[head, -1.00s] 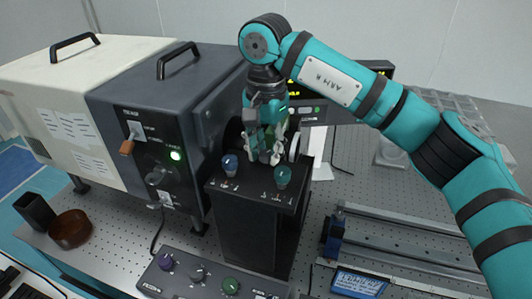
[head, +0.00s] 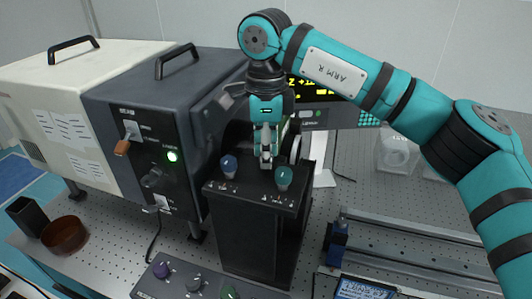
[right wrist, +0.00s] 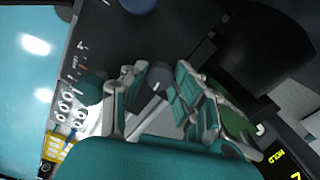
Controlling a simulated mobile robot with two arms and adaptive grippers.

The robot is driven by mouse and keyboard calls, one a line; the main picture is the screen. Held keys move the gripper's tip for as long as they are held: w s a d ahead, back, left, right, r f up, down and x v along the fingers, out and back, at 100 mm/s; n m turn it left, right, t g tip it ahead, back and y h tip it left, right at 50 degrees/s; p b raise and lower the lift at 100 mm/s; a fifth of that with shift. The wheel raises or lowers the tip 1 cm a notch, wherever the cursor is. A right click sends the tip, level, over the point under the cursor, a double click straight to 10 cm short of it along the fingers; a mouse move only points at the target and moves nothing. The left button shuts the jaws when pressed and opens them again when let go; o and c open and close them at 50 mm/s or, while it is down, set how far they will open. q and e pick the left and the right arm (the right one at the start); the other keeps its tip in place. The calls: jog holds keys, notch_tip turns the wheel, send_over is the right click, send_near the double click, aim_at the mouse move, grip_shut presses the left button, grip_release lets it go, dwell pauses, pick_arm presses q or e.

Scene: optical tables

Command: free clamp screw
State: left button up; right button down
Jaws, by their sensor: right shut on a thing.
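My right gripper (head: 266,152) points down over the top of a black box (head: 252,230), behind and between a blue knob (head: 229,165) and a teal knob (head: 283,177). In the right wrist view its two fingers (right wrist: 158,92) are closed in on a small dark grey knob (right wrist: 159,75), which I take to be the clamp screw. The screw is hidden by the fingers in the head view. In the right wrist view the teal knob (right wrist: 92,88) is just left of the fingers and the blue knob (right wrist: 137,4) is at the top edge. My left gripper is out of view.
A large dark instrument (head: 150,130) with a lit green lamp stands left of the box. A display (head: 318,96) is behind my right arm. A control panel (head: 195,284) with knobs lies in front. A rail (head: 420,250) lies on the perforated table at right.

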jog(key=m+b, duration=0.1)
jog(key=m, duration=0.5)
jog(key=shift+w+m, duration=0.1)
jog(key=shift+m, duration=0.2)
jog(key=m+b, duration=0.2)
jog(key=m, duration=0.4)
jog(key=shift+r, duration=0.1)
jog(key=shift+m, duration=0.3)
jog(key=c, duration=1)
grip_release()
jog(key=shift+c, duration=0.2)
jog(key=shift+r, duration=0.15)
notch_tip(320, 180, up, 12)
